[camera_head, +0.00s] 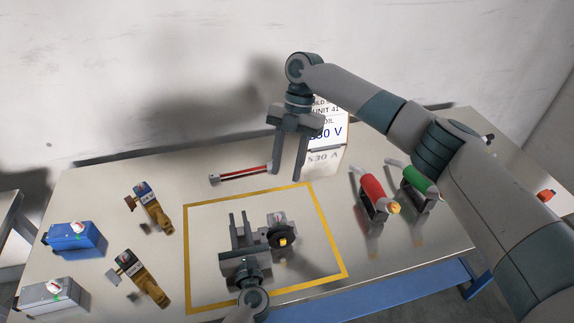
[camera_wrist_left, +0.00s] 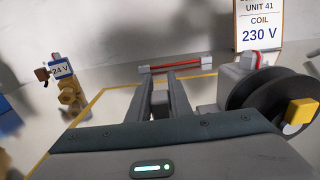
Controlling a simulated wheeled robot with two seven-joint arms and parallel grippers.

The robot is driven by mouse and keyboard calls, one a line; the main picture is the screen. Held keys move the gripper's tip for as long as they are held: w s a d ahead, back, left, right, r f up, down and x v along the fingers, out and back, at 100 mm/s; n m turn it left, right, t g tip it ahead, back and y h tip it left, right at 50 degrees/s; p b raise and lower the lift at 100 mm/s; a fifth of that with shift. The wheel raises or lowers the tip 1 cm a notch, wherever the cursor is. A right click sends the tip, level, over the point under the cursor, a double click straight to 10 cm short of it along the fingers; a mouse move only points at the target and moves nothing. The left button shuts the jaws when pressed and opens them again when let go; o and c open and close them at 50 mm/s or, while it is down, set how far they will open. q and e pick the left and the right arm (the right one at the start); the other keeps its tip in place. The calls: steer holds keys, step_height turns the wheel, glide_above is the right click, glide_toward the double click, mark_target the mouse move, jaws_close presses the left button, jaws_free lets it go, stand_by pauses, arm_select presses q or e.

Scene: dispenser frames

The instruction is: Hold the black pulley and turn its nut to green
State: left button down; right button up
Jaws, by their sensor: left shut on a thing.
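The black pulley (camera_head: 272,236) stands inside the yellow outline with its wheel facing the front. It shows large at the right in the left wrist view (camera_wrist_left: 268,98). A yellow-orange nut (camera_head: 283,241) sits at its centre, also in the left wrist view (camera_wrist_left: 300,111). A grey body (camera_wrist_left: 228,88) is behind the wheel. My left gripper (camera_head: 240,222) is low, left of the wheel, its fingers almost parallel around a small grey block (camera_wrist_left: 160,103). Whether that block belongs to the pulley I cannot tell. My right gripper (camera_head: 290,165) hangs fingers down behind the pulley, open and empty.
A red-striped bar (camera_head: 240,174) lies behind the yellow outline (camera_head: 187,262). A 230 V sign (camera_head: 328,135) stands at the back. Brass valves (camera_head: 152,208) and blue and grey boxes (camera_head: 77,238) are left. Red (camera_head: 374,190) and green (camera_head: 415,178) cylinders stand right.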

arm_select(q)
steer(key=c, duration=1.5)
jaws_free()
steer(key=shift+c, duration=0.2)
steer(key=v, duration=1.2)
steer(key=shift+s+d, duration=0.1)
steer(key=shift+s, duration=0.05)
